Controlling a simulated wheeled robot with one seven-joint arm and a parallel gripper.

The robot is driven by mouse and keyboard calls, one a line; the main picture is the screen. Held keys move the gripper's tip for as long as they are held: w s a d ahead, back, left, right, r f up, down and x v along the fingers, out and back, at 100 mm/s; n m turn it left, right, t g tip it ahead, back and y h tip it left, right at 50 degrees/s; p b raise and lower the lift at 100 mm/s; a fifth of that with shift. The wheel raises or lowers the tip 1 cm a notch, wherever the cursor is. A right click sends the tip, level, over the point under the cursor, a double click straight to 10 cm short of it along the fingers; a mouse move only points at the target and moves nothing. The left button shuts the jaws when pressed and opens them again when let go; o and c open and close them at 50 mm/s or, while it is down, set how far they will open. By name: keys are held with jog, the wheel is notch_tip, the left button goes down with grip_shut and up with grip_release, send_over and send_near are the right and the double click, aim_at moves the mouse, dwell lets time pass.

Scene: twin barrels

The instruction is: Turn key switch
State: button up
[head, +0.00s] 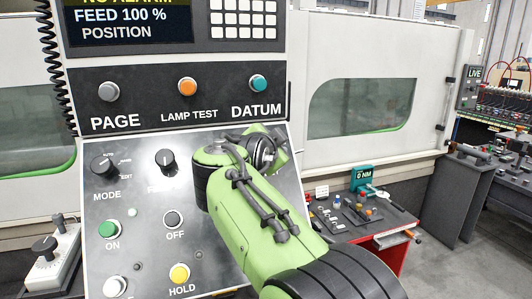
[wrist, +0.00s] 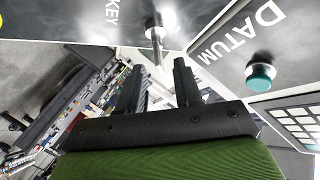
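In the wrist view, the key switch (wrist: 156,32) is a small round metal and dark fitting on the dark panel, next to the letters KEY. A thin part sticks out of it towards my gripper. My gripper (wrist: 160,72) is open, with its two black fingers apart and nothing seen between them. The key switch lies just beyond the fingertips, roughly in line with the gap; I see no contact. In the head view, my green arm covers the right part of the sloped control panel (head: 125,195). The key switch and my fingertips are hidden there.
A teal DATUM button (wrist: 261,77) stands out near the right finger. In the head view, a MODE knob (head: 103,164), another black knob (head: 167,162) and several push buttons lie left of my arm. A red-sided tool bench (head: 392,262) stands at right.

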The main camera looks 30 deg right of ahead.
jog(key=v, duration=1.1)
jog(key=shift+a+f, duration=0.1)
jog(key=s+a+f+n+g+y, duration=0.1)
jog(key=s+a+f+n+y, duration=0.2)
jog(key=s+f+n, duration=0.3)
jog(key=s+a+f+n+g+y+b, duration=0.1)
jog(key=s+a+f+n+y, duration=0.3)
jog(key=f, duration=0.9)
jog(key=s+a+f+n+g+y+b, duration=0.1)
jog(key=s+a+f+n+y, duration=0.3)
jog(key=s+f+n, duration=0.4)
jog(key=s+a+f+g, duration=0.1)
jog(key=s, duration=0.1)
jog(key=shift+s+a+f+n, duration=0.25)
jog(key=shift+s+n, duration=0.05)
